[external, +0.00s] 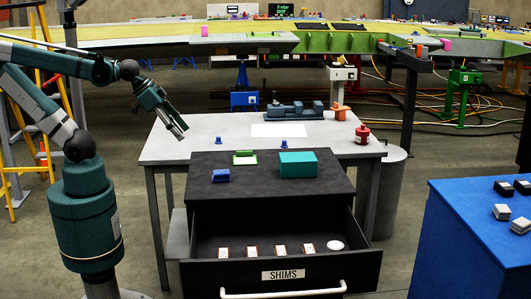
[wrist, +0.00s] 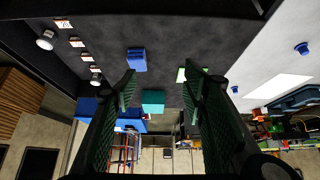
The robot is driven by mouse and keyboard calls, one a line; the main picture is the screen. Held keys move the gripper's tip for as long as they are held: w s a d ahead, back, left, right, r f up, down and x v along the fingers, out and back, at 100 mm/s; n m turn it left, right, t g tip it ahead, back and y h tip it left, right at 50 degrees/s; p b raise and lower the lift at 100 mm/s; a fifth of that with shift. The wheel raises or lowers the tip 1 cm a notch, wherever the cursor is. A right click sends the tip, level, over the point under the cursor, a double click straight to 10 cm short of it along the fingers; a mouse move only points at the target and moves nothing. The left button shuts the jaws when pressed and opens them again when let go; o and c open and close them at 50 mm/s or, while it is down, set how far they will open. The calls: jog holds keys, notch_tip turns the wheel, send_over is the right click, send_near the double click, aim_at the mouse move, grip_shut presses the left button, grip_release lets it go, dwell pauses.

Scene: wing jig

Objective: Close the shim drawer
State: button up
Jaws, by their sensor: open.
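The shim drawer (external: 200,277) is pulled out from a black cabinet (external: 330,197), with a white bar handle (external: 283,291) and a "SHIMS" label (external: 283,275) on its front. Several small labelled shim blocks and a round white item (external: 335,245) lie inside it. In the wrist view, the drawer's contents (wrist: 70,42) show at the upper left. My gripper (external: 180,133) is open and empty, up at the left above the grey table, well away from the handle. Its two fingers also show in the wrist view (wrist: 160,80). The handle is not seen in the wrist view.
On the cabinet top stand a teal box (external: 298,163), a blue block (external: 220,175) and a green item (external: 244,157). A grey table (external: 170,147) behind bears a red can (external: 362,134). A blue bench (external: 460,235) stands at right. Floor shows between the drawer and this bench.

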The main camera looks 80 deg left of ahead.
jog(key=c, duration=1.1)
jog(key=shift+w+d+r, duration=0.1)
jog(key=shift+w+r, duration=0.2)
jog(key=shift+r, duration=0.05)
grip_shut()
jog(key=w+d+r+m+g+p, duration=0.1)
jog(key=w+d+r+m, duration=0.2)
jog(key=w, duration=0.4)
jog(key=w+d+r+g, duration=0.1)
jog(key=w+d+r, duration=0.3)
jog(key=w+r, duration=0.25)
jog(key=w+d+r+m+p, duration=0.1)
jog(key=w+d+r+m, duration=0.2)
jog(key=w, duration=0.5)
jog(key=w+d+m+g+p, duration=0.15)
jog(key=w+d+m, duration=0.25)
jog(key=w+d, duration=1.4)
jog(key=w+d+f+m+g+y+p, duration=0.1)
jog(key=w+d+f+m, duration=0.1)
jog(key=w+d+f, duration=0.65)
jog(key=w+d+f+m+g, duration=0.25)
jog(key=w+d, duration=0.25)
jog(key=d, duration=0.6)
jog(key=d+f+m+y+p, duration=0.1)
jog(key=d+f+m, duration=0.2)
jog(key=d+f, duration=1.5)
jog(key=shift+f+y+p, duration=0.3)
jog(key=shift+f+y, duration=0.1)
jog(key=shift+f, duration=0.4)
